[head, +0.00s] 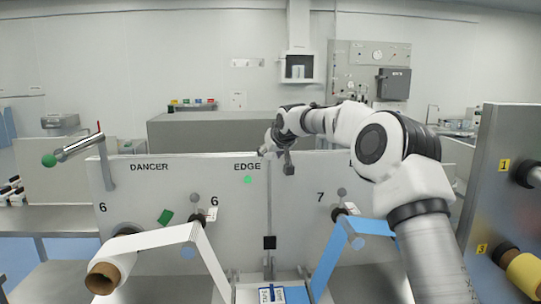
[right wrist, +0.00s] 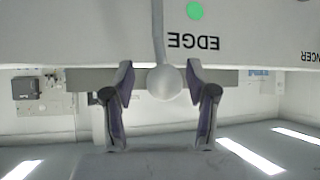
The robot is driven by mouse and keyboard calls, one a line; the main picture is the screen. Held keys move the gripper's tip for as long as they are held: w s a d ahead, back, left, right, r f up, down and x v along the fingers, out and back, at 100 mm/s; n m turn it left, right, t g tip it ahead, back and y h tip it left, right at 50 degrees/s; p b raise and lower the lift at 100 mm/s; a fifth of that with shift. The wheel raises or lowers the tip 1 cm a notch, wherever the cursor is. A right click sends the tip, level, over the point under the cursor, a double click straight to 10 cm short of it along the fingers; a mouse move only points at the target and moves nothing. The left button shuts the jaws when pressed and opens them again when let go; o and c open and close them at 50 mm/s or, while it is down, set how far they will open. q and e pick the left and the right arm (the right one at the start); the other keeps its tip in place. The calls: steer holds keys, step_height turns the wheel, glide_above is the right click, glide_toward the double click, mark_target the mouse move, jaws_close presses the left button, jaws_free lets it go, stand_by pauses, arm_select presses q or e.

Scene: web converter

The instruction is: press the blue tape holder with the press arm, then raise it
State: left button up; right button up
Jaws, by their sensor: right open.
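The press arm (head: 269,205) is a thin upright rod in front of the grey panel, with a black block (head: 270,242) low on it. In the right wrist view a pale round knob (right wrist: 166,82) at the rod's end sits between the two fingers of my right gripper (right wrist: 162,105), with gaps on both sides. A small blue and white holder (head: 271,295) lies below the block at the bottom edge, partly cut off. The block is apart from it. My left gripper is out of view.
A white web (head: 150,240) runs to a brown-core roll at the left, and a blue web (head: 335,255) runs at the right. A green-ended dancer lever (head: 48,160) stands at far left. A panel with a yellow roll (head: 522,268) stands at far right.

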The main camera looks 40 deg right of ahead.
steer(key=v, duration=1.1)
steer(key=shift+s+r, duration=0.2)
steer(key=shift+s, duration=0.1)
steer(key=shift+w, duration=0.1)
